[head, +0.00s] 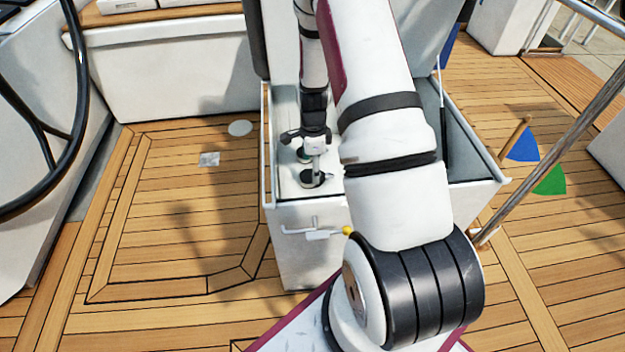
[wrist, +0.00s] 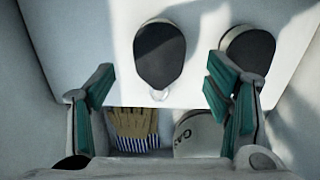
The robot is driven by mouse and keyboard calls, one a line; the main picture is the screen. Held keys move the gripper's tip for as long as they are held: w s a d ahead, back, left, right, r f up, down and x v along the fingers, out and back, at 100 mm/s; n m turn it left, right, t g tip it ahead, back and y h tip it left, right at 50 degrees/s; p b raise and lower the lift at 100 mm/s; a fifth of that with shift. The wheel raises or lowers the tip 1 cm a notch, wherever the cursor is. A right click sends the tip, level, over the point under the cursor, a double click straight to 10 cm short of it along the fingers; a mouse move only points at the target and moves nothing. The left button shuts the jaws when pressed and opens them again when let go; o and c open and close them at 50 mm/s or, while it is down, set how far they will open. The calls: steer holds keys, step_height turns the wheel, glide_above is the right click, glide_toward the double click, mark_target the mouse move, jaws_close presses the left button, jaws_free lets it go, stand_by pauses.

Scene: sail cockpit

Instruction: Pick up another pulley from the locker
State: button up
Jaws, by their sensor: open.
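The locker (head: 390,205) is a white open-topped box in the deck, and my gripper (head: 312,160) reaches down into its left part. In the wrist view my gripper (wrist: 160,85) is open, with green-padded fingers spread wide and nothing between the pads. A pulley (wrist: 160,55), dark and oval with a pale rim and a small metal eye, lies beyond and between the fingertips on a white surface. A second similar pulley (wrist: 248,50) lies to its right, partly hidden by the right finger. In the head view, my arm hides much of the locker.
Tan gloves with striped cuffs (wrist: 132,128) and a round, pale lettered object (wrist: 198,135) lie lower in the locker. The locker walls are close around my gripper. A steering wheel (head: 75,130) stands at left. Blue (head: 523,146) and green (head: 551,181) wedges lie on deck at right.

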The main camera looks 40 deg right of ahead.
step_height(320, 180, down, 3)
steer(key=shift+f+b, duration=0.2)
steer(key=shift+b, duration=0.3)
steer(key=shift+r, duration=0.1)
steer(key=c, duration=1.3)
